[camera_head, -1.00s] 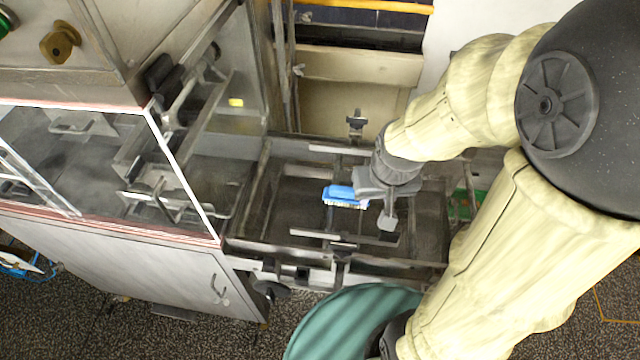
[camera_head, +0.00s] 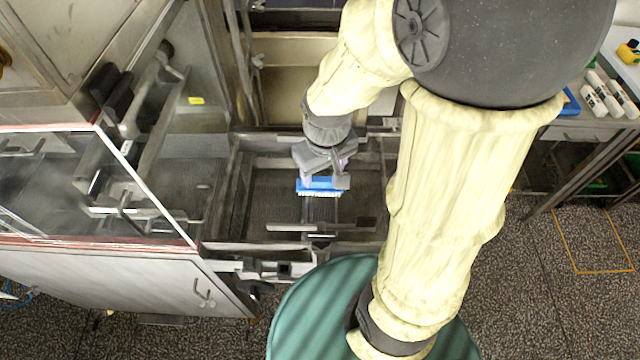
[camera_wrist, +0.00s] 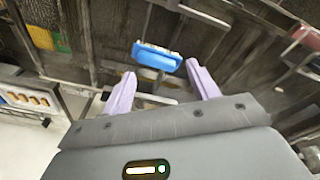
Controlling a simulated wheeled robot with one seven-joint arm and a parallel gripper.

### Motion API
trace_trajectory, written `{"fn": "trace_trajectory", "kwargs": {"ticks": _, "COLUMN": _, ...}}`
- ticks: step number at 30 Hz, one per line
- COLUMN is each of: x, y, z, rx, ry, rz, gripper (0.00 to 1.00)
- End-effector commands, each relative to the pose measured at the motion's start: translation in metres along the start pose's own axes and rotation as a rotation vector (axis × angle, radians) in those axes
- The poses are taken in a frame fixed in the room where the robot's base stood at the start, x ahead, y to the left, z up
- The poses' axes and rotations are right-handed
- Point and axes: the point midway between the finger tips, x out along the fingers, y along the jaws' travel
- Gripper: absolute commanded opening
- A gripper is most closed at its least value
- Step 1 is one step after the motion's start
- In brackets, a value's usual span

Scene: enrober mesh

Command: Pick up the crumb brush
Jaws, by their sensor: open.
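The crumb brush (camera_head: 320,184) has a blue body and a row of white bristles. It lies in the dark mesh bed of the machine, and its bristles face the near side in the head view. In the wrist view the brush (camera_wrist: 157,56) is just beyond the fingertips, roughly centred between them. My gripper (camera_head: 326,172) is over the brush in the head view, covering part of its far side. In the wrist view my gripper (camera_wrist: 164,80) shows two lilac fingers apart with nothing between them. I cannot tell whether a finger touches the brush.
Metal rails and a crossbar (camera_head: 300,227) run along the near side of the bed. A clear-panelled machine housing (camera_head: 140,180) stands at the left. A side table (camera_head: 590,122) with blocks stands at the right. The mesh bed around the brush is mostly bare.

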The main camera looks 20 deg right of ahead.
Motion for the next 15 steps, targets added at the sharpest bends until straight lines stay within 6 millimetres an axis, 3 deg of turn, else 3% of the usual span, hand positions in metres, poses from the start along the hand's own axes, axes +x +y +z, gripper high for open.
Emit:
{"fn": "trace_trajectory", "kwargs": {"ticks": 9, "x": -0.004, "y": -0.023, "z": -0.073, "rx": -0.767, "ry": -0.335, "rz": 0.054, "gripper": 0.60}}
{"fn": "trace_trajectory", "kwargs": {"ticks": 15, "x": -0.004, "y": -0.029, "z": -0.099, "rx": -1.005, "ry": -0.447, "rz": 0.080, "gripper": 0.60}}
